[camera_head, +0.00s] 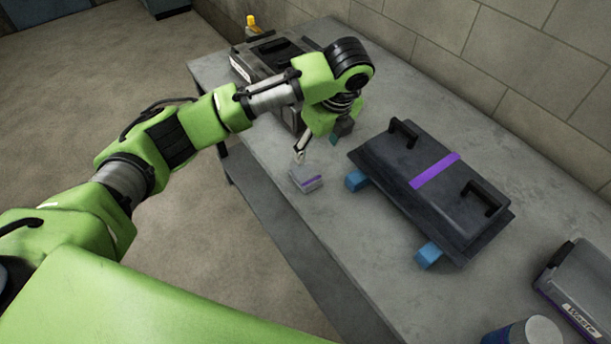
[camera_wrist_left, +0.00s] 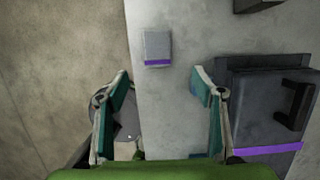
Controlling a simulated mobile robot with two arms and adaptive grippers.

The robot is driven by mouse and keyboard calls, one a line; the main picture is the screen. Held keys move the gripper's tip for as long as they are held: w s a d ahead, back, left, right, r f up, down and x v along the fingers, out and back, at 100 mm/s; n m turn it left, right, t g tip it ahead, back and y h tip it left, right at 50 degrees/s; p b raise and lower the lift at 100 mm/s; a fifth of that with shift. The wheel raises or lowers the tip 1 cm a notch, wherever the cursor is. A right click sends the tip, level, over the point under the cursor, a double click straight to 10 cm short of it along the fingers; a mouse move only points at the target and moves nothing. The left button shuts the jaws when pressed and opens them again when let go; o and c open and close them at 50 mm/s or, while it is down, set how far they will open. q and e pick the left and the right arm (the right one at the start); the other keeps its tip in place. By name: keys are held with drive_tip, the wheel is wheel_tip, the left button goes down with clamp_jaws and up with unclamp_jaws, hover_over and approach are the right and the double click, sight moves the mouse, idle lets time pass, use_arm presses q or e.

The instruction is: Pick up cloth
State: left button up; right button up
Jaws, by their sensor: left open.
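The cloth (camera_head: 305,179) is a small folded grey square with a purple stripe. It lies flat on the workbench near its front edge. It also shows in the left wrist view (camera_wrist_left: 157,44), beyond my fingertips and between their lines. My left gripper (camera_head: 318,148) is open and empty above the bench, just behind the cloth in the head view and apart from it. In the left wrist view its two teal-padded fingers (camera_wrist_left: 160,84) stand wide apart. My right gripper is in neither view.
A dark lidded cover (camera_head: 395,165) with two handles and a purple band rests on blue blocks (camera_head: 429,255) right of the cloth. A dark case (camera_head: 262,55) stands at the far end. A waste bin (camera_head: 577,290) and a white-topped container (camera_head: 540,332) stand at the near right.

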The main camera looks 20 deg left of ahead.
use_arm(q)
drive_tip(key=p, duration=0.1)
hover_over(305, 174)
drive_tip(key=d, duration=0.2)
drive_tip(key=f, duration=0.8)
drive_tip(key=shift+s+a, duration=0.1)
drive_tip(key=shift+s, duration=0.1)
drive_tip(key=x, duration=0.1)
drive_tip(key=p+x, duration=0.1)
drive_tip(key=x, duration=0.3)
drive_tip(key=shift+s+a+p, duration=0.2)
drive_tip(key=shift+s+p, duration=0.1)
drive_tip(key=shift+p, duration=0.1)
drive_tip(key=shift+f, duration=0.2)
drive_tip(key=c, duration=1.2)
